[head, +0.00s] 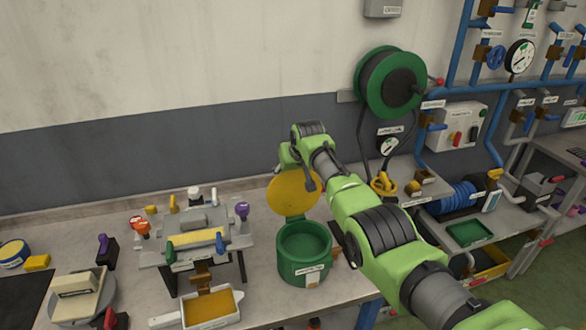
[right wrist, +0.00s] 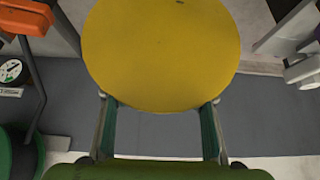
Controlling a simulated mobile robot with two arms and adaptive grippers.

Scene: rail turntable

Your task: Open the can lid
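The green can (head: 305,262) stands on the workbench with a label on its front. Its round yellow lid (head: 288,192) is raised, standing steeply at the can's back edge, and the can's mouth is uncovered. My right gripper (head: 298,176) is at the upper part of the lid, partly hidden by my arm. In the right wrist view the lid (right wrist: 162,50) fills the upper middle, and the fingers of my right gripper (right wrist: 160,102) are spread wide with the lid's edge between or just beyond their tips. I cannot tell whether they touch it. My left gripper is not in view.
A small press-like fixture (head: 195,240) with coloured handles stands left of the can, with a yellow-filled tray (head: 210,307) in front. A green hose reel (head: 390,83) hangs on the wall behind my right arm. Pipes and valves (head: 495,57) line the wall at right.

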